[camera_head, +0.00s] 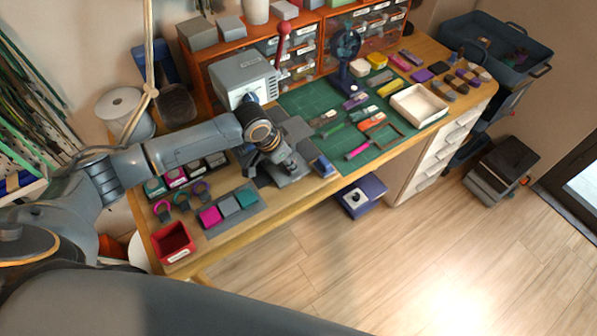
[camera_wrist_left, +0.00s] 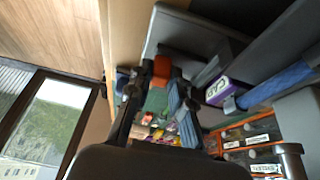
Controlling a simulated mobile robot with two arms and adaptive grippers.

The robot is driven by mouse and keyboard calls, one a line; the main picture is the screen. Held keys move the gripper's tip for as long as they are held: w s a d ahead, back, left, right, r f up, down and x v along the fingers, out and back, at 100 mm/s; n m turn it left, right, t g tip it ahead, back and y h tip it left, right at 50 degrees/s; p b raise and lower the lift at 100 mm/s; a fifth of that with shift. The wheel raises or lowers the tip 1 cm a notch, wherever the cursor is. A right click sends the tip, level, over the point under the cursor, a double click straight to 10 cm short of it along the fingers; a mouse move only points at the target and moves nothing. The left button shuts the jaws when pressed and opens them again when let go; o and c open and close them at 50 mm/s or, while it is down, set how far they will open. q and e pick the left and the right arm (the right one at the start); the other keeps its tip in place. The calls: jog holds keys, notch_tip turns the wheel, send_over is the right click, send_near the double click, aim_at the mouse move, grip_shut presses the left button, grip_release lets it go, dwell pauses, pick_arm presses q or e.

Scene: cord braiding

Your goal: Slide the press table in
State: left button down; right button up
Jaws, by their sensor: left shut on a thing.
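The press (camera_head: 240,75) is a grey machine with a red-knobbed lever, standing on the workbench. Its grey press table (camera_head: 276,176) lies low in front of it, partly hidden by my left gripper (camera_head: 287,161). In the left wrist view, the grey plate of the table (camera_wrist_left: 190,36) lies beyond my left gripper (camera_wrist_left: 153,84). A small orange-red piece (camera_wrist_left: 162,68) shows between the fingertips, at the edge of the plate. The gripper is shut on what seems to be the press table's grip; the exact contact is partly hidden. My right gripper is not in view.
A green cutting mat (camera_head: 300,98) with small tools lies right of the press. A red bin (camera_head: 172,242) and a tray of coloured blocks (camera_head: 237,216) stand at the bench's front left. A white tray (camera_head: 419,105) is further right.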

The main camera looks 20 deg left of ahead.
pick_arm(q)
jog(key=shift+w+a, duration=1.05)
jog(key=shift+a, duration=0.2)
jog(key=c, duration=1.2)
grip_release()
jog(key=v, duration=1.2)
jog(key=shift+s, duration=0.1)
